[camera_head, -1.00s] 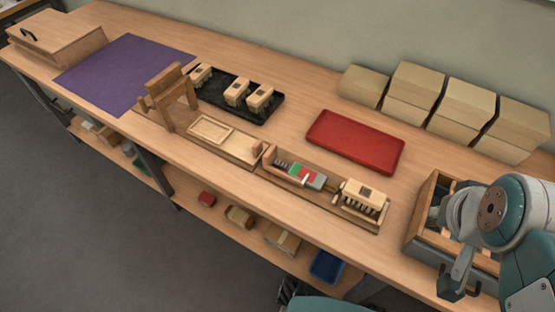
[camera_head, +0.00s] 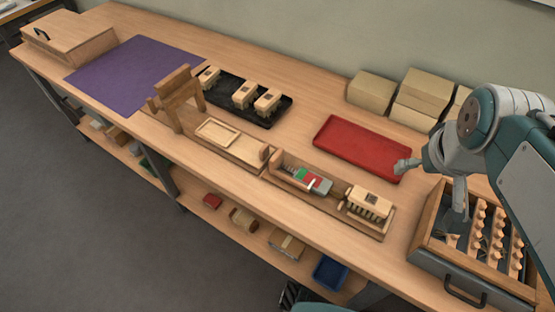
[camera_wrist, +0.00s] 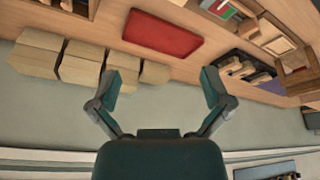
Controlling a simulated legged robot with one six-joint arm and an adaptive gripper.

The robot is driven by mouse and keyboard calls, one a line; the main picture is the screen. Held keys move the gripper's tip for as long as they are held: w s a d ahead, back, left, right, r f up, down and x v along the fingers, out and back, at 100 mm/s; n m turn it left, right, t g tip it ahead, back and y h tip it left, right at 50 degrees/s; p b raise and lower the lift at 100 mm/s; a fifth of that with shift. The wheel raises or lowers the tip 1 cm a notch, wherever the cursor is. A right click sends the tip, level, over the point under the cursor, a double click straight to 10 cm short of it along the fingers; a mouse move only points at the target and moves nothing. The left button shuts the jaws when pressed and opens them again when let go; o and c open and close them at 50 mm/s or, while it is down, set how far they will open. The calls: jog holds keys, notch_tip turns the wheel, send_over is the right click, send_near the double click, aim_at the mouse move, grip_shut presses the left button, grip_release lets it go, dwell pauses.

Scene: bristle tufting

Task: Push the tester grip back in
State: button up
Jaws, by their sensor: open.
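The tester (camera_head: 312,181), a grey body with a green and red face, lies in a wooden fixture on the bench, left of a bristled wooden block (camera_head: 370,201). Its grip cannot be told apart clearly at this size; small parts show between the tester and the block. The tester also shows at the top right of the wrist view (camera_wrist: 222,7). My gripper (camera_head: 430,192) is open and empty, above the bench between the red tray and the drawer box, right of the tester and apart from it. Its two spread fingers show in the wrist view (camera_wrist: 161,88).
A red tray (camera_head: 362,148) lies behind the tester. A box of wooden pieces (camera_head: 478,275) stands at the right. Cardboard boxes (camera_head: 424,92) line the wall. A black tray (camera_head: 230,100) holds several blocks. A wooden stand (camera_head: 177,98) rises at the fixture's left end.

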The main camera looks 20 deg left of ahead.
jog(key=w+a+f+n+g, duration=0.2)
jog(key=w+a+n, duration=0.1)
jog(key=w+a, duration=0.4)
jog(key=n+g, duration=0.2)
jog(key=n, duration=0.7)
send_over(276, 154)
jog(key=shift+h, duration=0.3)
notch_tip(276, 154, down, 16)
jog(key=shift+f, duration=0.2)
notch_tip(276, 154, down, 11)
jog(key=shift+r, duration=0.1)
